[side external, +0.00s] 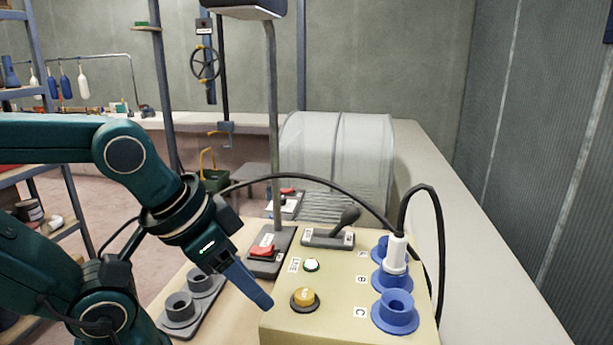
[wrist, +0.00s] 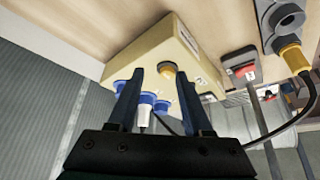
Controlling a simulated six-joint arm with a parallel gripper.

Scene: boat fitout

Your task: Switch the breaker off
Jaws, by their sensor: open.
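A cream box (side external: 345,320) stands on the bench, with a grey lever switch base (side external: 318,238) at its back edge. The switch's dark handle (side external: 347,217) leans to the right in the side view. Small labels sit by the base, too small to read. I take this lever to be the breaker. My gripper (side external: 265,303) is open and empty, pointing down at the box's left front edge, left of the yellow button (side external: 304,298) and well short of the lever. In the wrist view, the yellow button (wrist: 167,70) shows between the open fingers (wrist: 160,78).
Blue sockets (side external: 395,316) line the box's right side; a white plug (side external: 396,255) with a black cable fills one. A lamp base with a red switch (side external: 262,250) and post stands behind left. A grey socket holder (side external: 190,305) lies at left. The cable arches over the lever.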

